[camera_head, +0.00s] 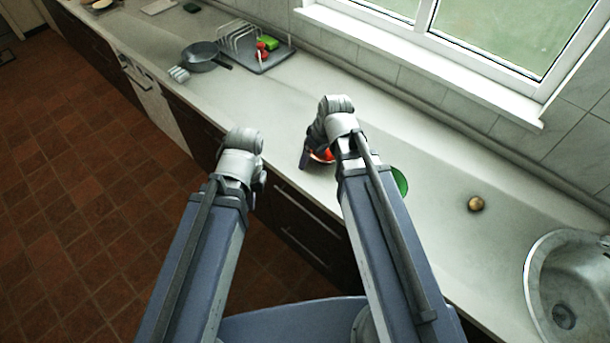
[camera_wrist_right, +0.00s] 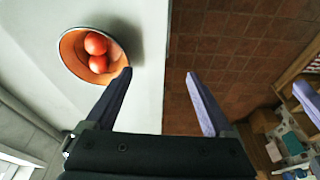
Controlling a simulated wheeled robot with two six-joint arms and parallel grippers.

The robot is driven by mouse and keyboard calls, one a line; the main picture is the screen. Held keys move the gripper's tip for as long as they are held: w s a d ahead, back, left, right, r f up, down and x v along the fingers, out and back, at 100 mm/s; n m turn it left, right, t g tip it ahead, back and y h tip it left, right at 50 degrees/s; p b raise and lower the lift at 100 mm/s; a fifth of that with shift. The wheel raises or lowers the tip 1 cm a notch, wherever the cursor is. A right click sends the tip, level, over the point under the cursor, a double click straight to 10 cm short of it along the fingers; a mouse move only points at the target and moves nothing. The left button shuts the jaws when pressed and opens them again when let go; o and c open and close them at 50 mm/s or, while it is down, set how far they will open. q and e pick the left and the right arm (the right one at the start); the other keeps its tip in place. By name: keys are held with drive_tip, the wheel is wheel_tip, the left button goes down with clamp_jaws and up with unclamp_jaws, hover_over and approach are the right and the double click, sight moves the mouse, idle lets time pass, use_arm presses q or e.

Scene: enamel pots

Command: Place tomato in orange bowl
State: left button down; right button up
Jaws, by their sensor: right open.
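The orange bowl (camera_wrist_right: 72,57) stands on the counter in the right wrist view, with two red tomatoes (camera_wrist_right: 96,44) (camera_wrist_right: 98,64) inside, touching each other. In the head view the orange bowl is mostly hidden by my right wrist; a bit of red tomato (camera_head: 325,154) shows. My right gripper (camera_wrist_right: 158,73) is open and empty, its fingers beside the bowl. One fingertip is close to the bowl's rim; whether it touches, I cannot tell. The gap between the fingers lies over the counter's front edge. My left gripper (camera_head: 260,181) is mostly hidden behind its own wrist, off the counter's front edge.
A green bowl (camera_head: 401,181) is partly behind my right arm. A brown round item (camera_head: 476,204) lies on the counter near the sink (camera_head: 560,285). A dark pan (camera_head: 201,55) and a rack (camera_head: 240,38) with red and green items stand further left. Counter between is clear.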

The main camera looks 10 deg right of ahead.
drive_tip(key=s+a+m+g+h, duration=0.2)
drive_tip(key=s+a, duration=0.4)
drive_tip(key=s, duration=0.5)
drive_tip(key=shift+s+a+f+m+g+h, duration=0.3)
drive_tip(key=shift+a+m+g+h, duration=0.1)
drive_tip(key=shift+m+h, duration=0.15)
